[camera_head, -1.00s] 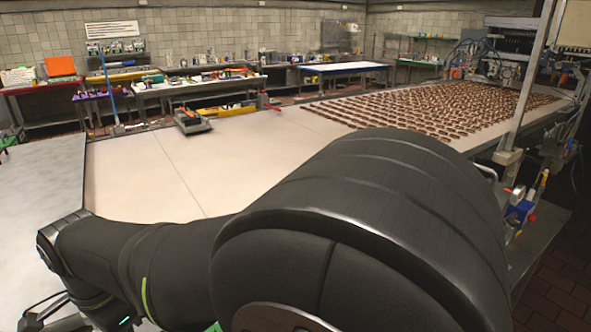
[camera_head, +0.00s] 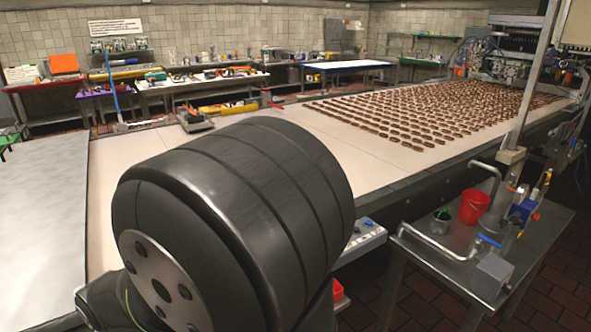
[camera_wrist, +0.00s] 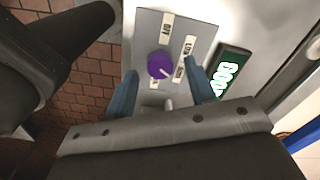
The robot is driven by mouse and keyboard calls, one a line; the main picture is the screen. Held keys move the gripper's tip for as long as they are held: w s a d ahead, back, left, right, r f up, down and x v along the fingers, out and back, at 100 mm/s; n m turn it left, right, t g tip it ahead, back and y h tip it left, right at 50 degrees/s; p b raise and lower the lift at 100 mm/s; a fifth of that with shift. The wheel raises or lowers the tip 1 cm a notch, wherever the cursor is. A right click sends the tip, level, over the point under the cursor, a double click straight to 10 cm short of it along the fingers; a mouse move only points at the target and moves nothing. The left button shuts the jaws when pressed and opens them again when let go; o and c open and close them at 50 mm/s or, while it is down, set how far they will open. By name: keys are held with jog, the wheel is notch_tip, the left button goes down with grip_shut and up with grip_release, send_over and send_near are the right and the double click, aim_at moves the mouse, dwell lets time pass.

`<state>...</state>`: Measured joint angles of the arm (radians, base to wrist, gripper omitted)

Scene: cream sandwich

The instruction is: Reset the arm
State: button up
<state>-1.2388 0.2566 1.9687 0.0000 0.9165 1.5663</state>
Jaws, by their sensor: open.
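My gripper (camera_wrist: 161,72) shows in the wrist view, its two blue fingers apart, with no object held between them. A purple knob (camera_wrist: 160,65) on a grey panel (camera_wrist: 150,22) appears between the fingertips; I cannot tell whether they touch it. Labels reading OFF, LOW and what looks like HIGH surround the knob. A dark display with green digits (camera_wrist: 229,73) lies to its right. In the head view my dark arm fills the lower left and centre, and my gripper is hidden.
A conveyor (camera_head: 345,150) carries rows of brown cookies (camera_head: 440,110). A grey control box (camera_head: 365,238) stands at its near edge. A metal table (camera_head: 540,235) at the right holds a red bucket (camera_head: 474,207) and pipes. Tiled floor lies below.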

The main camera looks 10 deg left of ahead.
jog(key=shift+f, duration=0.9)
jog(key=shift+r+n, duration=0.15)
jog(key=shift+n, duration=0.75)
jog(key=n, duration=1.5)
jog(key=shift+n, duration=0.4)
